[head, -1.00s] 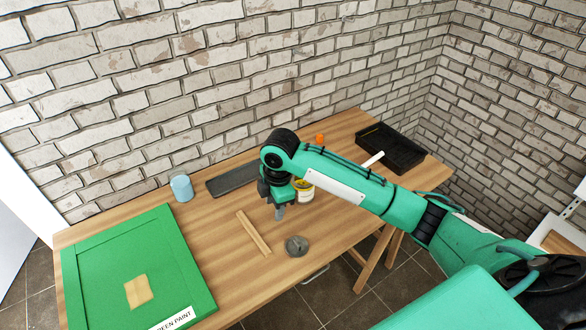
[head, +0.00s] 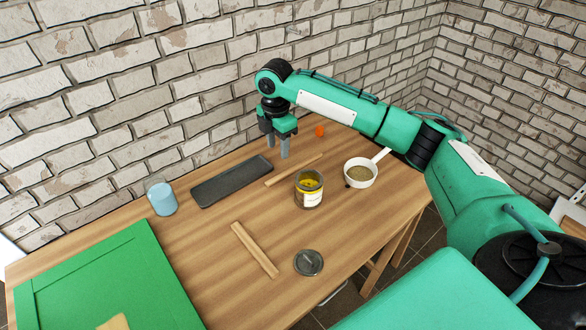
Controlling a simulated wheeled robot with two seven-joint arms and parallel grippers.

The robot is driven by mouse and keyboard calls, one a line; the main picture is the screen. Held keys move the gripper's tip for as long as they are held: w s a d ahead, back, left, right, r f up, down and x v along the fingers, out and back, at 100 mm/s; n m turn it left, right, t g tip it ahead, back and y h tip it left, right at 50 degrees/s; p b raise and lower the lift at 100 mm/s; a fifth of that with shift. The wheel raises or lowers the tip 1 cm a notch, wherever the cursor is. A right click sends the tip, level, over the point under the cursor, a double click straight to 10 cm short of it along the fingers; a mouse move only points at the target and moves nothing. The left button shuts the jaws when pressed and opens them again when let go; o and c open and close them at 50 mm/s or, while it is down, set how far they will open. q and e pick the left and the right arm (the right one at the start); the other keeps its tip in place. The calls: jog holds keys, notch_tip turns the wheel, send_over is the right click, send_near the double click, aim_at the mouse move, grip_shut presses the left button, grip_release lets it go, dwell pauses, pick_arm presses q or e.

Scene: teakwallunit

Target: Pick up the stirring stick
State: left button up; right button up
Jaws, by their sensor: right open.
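A thin wooden stick (head: 293,170), likely the stirring stick, lies flat on the wooden table behind an open paint can (head: 309,188) with yellow paint. A wider, pale wooden strip (head: 254,249) lies nearer the front, left of a round grey lid (head: 308,262). My right gripper (head: 278,147) is open and empty, pointing down, just behind the thin stick's middle in the picture; their exact gap is hard to tell. My left gripper is out of view.
A dark grey tray (head: 232,181) lies left of the stick, with a blue cup (head: 161,197) beyond it. A white-handled strainer or pan (head: 360,172) stands right of the can. An orange object (head: 320,131) sits at the back. A green panel (head: 110,280) covers the front left.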

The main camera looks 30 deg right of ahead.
send_over(280, 175)
notch_tip(280, 175, down, 6)
jog(key=shift+s+a+r, duration=0.1)
jog(key=shift+a, duration=0.05)
jog(key=f+p, duration=0.1)
jog(key=f, duration=0.4)
jog(key=shift+d+f, duration=0.1)
jog(key=shift+d, duration=0.1)
jog(key=shift+c, duration=0.2)
grip_shut()
